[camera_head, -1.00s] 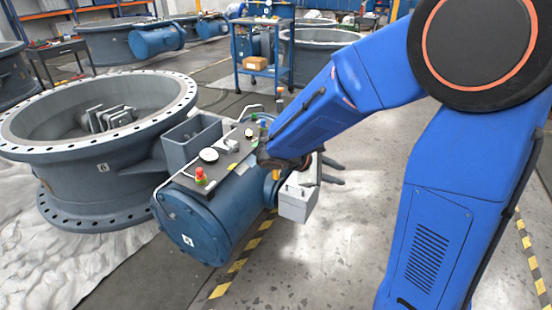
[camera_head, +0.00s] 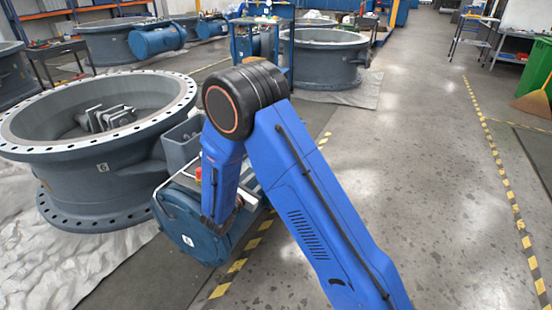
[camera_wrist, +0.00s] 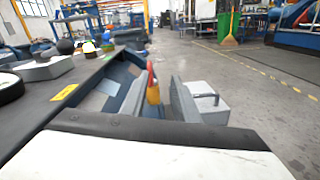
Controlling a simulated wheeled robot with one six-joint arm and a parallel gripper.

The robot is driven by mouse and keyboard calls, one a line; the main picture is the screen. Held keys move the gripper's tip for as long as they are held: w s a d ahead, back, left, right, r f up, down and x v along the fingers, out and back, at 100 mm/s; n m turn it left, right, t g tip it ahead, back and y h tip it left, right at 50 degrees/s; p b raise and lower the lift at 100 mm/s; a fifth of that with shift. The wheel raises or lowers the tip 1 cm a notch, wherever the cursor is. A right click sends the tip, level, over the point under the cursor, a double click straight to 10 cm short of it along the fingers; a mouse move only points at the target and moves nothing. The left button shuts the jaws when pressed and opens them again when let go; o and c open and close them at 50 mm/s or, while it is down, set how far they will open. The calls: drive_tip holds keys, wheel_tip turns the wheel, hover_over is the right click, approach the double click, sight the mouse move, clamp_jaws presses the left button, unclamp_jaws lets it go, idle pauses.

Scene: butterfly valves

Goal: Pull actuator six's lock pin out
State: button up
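Actuator six (camera_head: 190,232) is the blue cylinder with a 6 label, beside the flanged valve body marked 6. In the wrist view, a red and yellow upright piece (camera_wrist: 152,85), which looks like the lock pin, stands ahead near the actuator's dark top plate (camera_wrist: 60,95). My gripper (camera_wrist: 157,98) appears open, with grey fingers on either side of this piece and gaps between. I cannot tell whether either finger touches it.
A grey box with a handle (camera_wrist: 207,102) sits right of the pin. Black and white fittings (camera_wrist: 45,65) stand on the top plate at left. The large valve body (camera_head: 100,165) is left of the actuator. Open floor (camera_head: 420,170) lies to the right.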

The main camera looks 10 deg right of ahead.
drive_tip(key=shift+n+t+y, duration=0.4)
drive_tip(key=shift+n+t, duration=0.1)
drive_tip(key=shift+n, duration=0.1)
drive_tip(key=x, duration=0.5)
drive_tip(key=a+f+x, duration=0.1)
drive_tip(key=x, duration=0.5)
drive_tip(key=w+x, duration=0.1)
drive_tip(key=x, duration=0.4)
drive_tip(key=shift+w+f, duration=0.3)
drive_tip(key=shift+w, duration=0.05)
clamp_jaws()
